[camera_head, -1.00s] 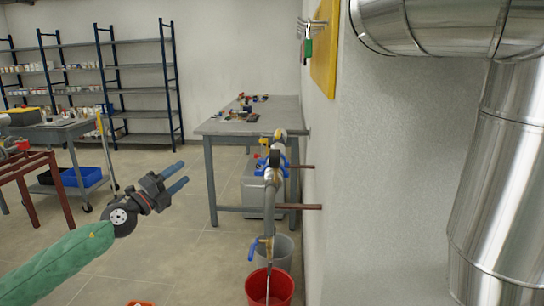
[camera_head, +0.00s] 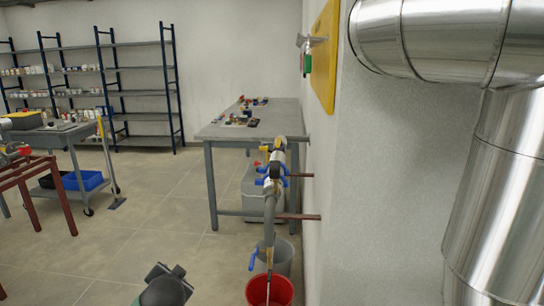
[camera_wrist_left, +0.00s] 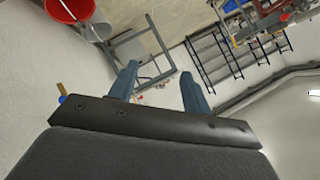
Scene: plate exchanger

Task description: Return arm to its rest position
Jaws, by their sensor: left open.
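My left gripper (camera_wrist_left: 160,82) is open and empty in the left wrist view, its two blue fingers apart with nothing between them. In the head view only a dark part of my left arm shows at the bottom edge, left of the red bucket (camera_head: 262,291); the fingers cannot be made out there. It is apart from the grey pipe (camera_head: 271,205) with blue-handled valves along the wall. My right gripper is not in view.
A grey bucket (camera_head: 284,262) stands behind the red one. A grey workbench (camera_head: 225,131) with small parts stands against the wall. Large silver ducting (camera_head: 500,190) fills the right side. The tiled floor (camera_head: 150,215) at middle left is clear.

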